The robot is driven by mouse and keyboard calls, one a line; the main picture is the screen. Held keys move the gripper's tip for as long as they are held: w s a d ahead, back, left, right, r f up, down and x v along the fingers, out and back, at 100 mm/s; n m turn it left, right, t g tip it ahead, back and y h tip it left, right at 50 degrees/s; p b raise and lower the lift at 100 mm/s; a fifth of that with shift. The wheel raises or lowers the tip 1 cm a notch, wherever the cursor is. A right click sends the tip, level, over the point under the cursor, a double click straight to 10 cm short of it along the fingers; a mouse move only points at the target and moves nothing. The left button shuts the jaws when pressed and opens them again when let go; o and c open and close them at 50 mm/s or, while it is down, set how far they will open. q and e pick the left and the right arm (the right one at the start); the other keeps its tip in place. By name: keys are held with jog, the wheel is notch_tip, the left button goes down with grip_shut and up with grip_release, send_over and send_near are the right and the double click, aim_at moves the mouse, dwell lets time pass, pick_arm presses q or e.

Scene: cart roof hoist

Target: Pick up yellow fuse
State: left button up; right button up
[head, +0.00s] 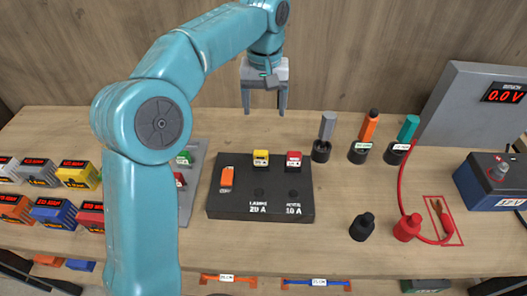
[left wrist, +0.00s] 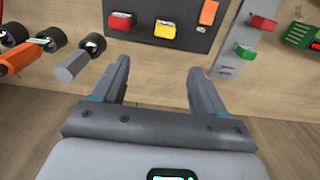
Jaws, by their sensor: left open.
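The yellow fuse (head: 261,158) stands in the dark fuse block (head: 235,203), left of a red fuse (head: 293,160). In the left wrist view the yellow fuse (left wrist: 165,29) shows ahead, between the lines of the two fingers. My left gripper (head: 265,110) is open and empty, held above and behind the block. In the left wrist view its fingers (left wrist: 160,75) are apart, with bare table showing between them. The right gripper is not in view.
An orange piece (head: 226,178) lies on the block's left. Tools with grey (head: 327,126), orange (head: 369,126) and teal (head: 408,129) handles stand in holders at right. A battery (head: 492,182) and meter (head: 478,105) are farther right. Several coloured boxes (head: 78,174) stand left.

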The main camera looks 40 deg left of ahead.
pick_arm(q)
send_over(261, 152)
jog(key=f, duration=0.9)
jog(key=shift+w+d+f+b, duration=0.15)
jog(key=shift+d+f+b, duration=0.1)
jog(key=shift+f+b, duration=0.15)
jog(key=shift+s+f, duration=0.25)
jog(key=shift+f, duration=0.2)
jog(key=f, duration=0.3)
jog(key=f+p, duration=0.1)
jog(key=f, duration=0.1)
jog(key=shift+a+f, duration=0.15)
jog(key=shift+a, duration=0.1)
jog(key=shift+c, duration=1.3)
grip_shut()
